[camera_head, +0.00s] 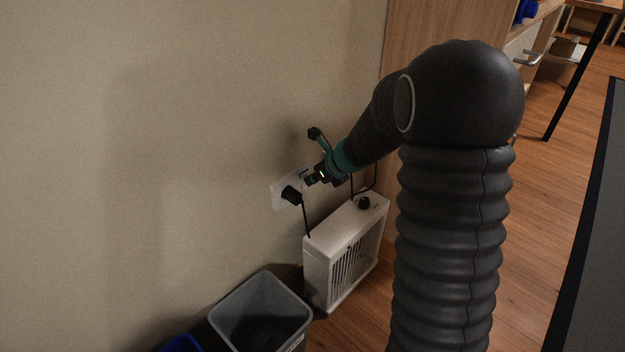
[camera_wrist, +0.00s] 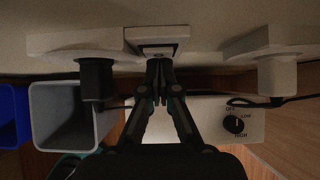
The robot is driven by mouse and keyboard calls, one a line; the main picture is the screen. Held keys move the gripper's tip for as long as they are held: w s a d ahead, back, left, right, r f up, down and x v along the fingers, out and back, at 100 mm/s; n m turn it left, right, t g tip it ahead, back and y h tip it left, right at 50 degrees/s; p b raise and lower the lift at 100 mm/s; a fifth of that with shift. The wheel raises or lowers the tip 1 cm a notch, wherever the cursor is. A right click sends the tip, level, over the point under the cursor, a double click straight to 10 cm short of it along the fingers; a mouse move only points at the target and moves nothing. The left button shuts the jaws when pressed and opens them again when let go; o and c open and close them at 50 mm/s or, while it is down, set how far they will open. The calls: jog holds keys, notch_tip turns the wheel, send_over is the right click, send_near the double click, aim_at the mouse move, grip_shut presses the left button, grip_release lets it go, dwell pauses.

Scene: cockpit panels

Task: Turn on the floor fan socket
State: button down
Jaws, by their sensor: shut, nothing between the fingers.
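The wall socket panel (camera_head: 280,192) is white and sits low on the beige wall, with a black plug (camera_head: 291,195) in it. In the wrist view a small dark-framed switch (camera_wrist: 158,50) lies between two white socket plates, the left one (camera_wrist: 75,42) holding a black plug (camera_wrist: 97,78) and the right one (camera_wrist: 275,42) a pale plug (camera_wrist: 277,75). My gripper (camera_wrist: 159,64) is shut and empty, its fingertips at or just below the switch; I cannot tell if they touch. In the head view my gripper (camera_head: 312,180) is beside the panel. The fan heater (camera_head: 345,250) is white and stands below.
A grey bin (camera_head: 260,310) stands left of the heater, with a blue bin (camera_head: 182,344) beside it. The heater's dial (camera_wrist: 234,124) faces up. A wooden cabinet (camera_head: 425,30) stands right of the wall.

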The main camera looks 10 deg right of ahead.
dwell(0.3)
jog(key=s+d+f+p+v, duration=0.1)
jog(key=p+v, duration=0.1)
jog(key=v, duration=1.1)
jog(key=shift+s+f, duration=0.15)
jog(key=shift+f, duration=0.05)
jog(key=shift+f, duration=0.1)
jog(key=f+b, duration=0.1)
jog(key=b, duration=0.3)
jog(key=shift+s+d+f, duration=0.1)
jog(key=shift+f, duration=0.3)
jog(key=shift+r, duration=0.15)
